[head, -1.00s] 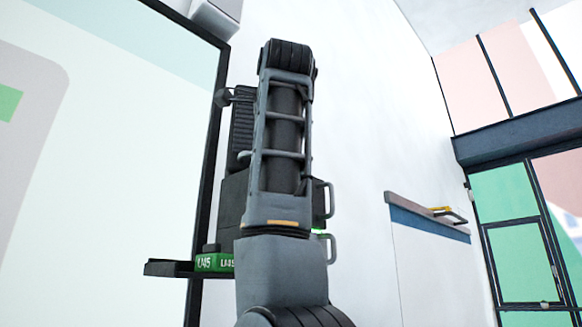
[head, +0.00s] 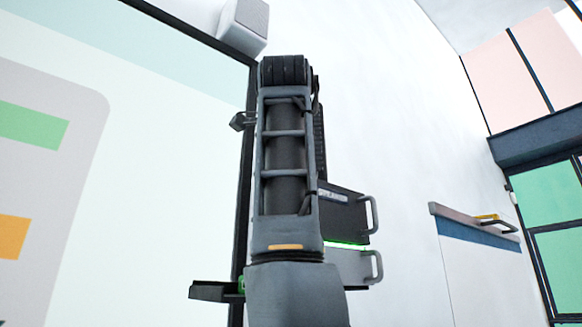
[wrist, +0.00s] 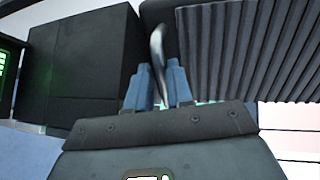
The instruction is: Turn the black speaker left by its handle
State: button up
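The black speaker has a ribbed face (wrist: 255,45) that fills the upper right of the wrist view. In the head view only a thin dark strip of it (head: 319,140) shows beside my arm. Its pale, curved handle (wrist: 157,42) stands between the two blue fingers of my gripper (wrist: 159,76) in the wrist view. The fingers are close together, one on each side of the handle, and look shut on it. In the head view my arm hides the gripper and the handle.
A dark box (wrist: 75,65) stands close left of the fingers. In the head view, black (head: 343,208) and grey (head: 350,267) units with side handles stick out right of my arm. A dark shelf (head: 213,291) is at lower left. A blue-topped white panel (head: 470,223) stands right.

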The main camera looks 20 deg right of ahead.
jog(key=shift+o, duration=1.3)
jog(key=shift+s+r, duration=0.1)
jog(key=b+v, duration=0.2)
jog(key=v, duration=0.5)
jog(key=shift+s+a, duration=0.2)
jog(key=shift+s, duration=0.1)
